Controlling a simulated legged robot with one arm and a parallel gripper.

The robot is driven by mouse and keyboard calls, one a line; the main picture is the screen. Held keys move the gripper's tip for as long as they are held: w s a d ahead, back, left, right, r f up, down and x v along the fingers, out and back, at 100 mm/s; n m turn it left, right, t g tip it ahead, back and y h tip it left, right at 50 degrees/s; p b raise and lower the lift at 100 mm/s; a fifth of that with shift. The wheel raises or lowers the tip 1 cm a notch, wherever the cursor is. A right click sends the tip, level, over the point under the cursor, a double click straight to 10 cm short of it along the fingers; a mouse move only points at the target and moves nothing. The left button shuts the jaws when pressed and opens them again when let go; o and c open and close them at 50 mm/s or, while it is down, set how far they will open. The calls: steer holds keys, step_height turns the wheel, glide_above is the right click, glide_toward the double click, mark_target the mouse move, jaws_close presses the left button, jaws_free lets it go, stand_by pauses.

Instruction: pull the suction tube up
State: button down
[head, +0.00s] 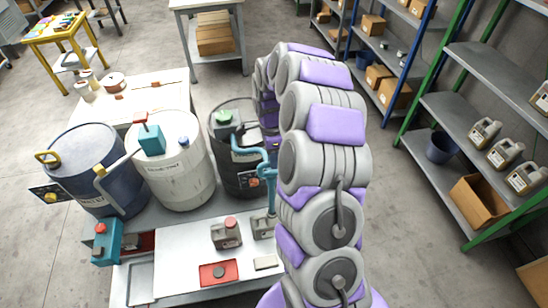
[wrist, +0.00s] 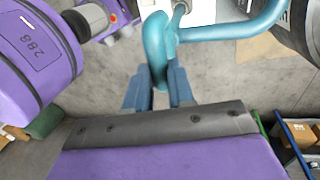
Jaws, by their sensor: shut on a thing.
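The suction tube (head: 268,174) is a teal bent pipe beside the dark drum (head: 240,182), to the left of my arm in the head view. In the wrist view the tube (wrist: 220,32) comes in from the right and bends down at the centre. My gripper (wrist: 160,82) has its blue fingers closed around the downward part of the tube. My arm hides the gripper in the head view. I cannot tell whether the tube's lower end is inside the jerrycan.
A white drum (head: 181,170) and a blue drum (head: 84,160) stand left of the dark drum. Shelves (head: 478,100) stand at the right, with open floor between.

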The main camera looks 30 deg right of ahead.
step_height(320, 180, up, 24)
steer(key=p, duration=0.6)
steer(key=shift+w+a, duration=0.25)
steer(key=shift+a, duration=0.05)
steer(key=shift+r, duration=0.1)
steer(key=c, duration=1.4)
jaws_free()
steer(key=o, duration=0.4)
steer(key=shift+w+a, duration=0.1)
steer(key=shift+a, duration=0.45)
steer(key=shift+w+d+r+p, duration=0.15)
steer(key=shift+w+r+p, duration=0.35)
steer(key=shift+r+p, duration=1.8)
steer(key=shift+w+d+r+p, duration=0.1)
steer(key=shift+w+r+p, duration=0.85)
steer(key=shift+r, duration=2.4)
steer(key=shift+w+d+r+p, duration=0.1)
steer(key=shift+d+r+p, duration=0.05)
steer(key=shift+r+p, duration=2.35)
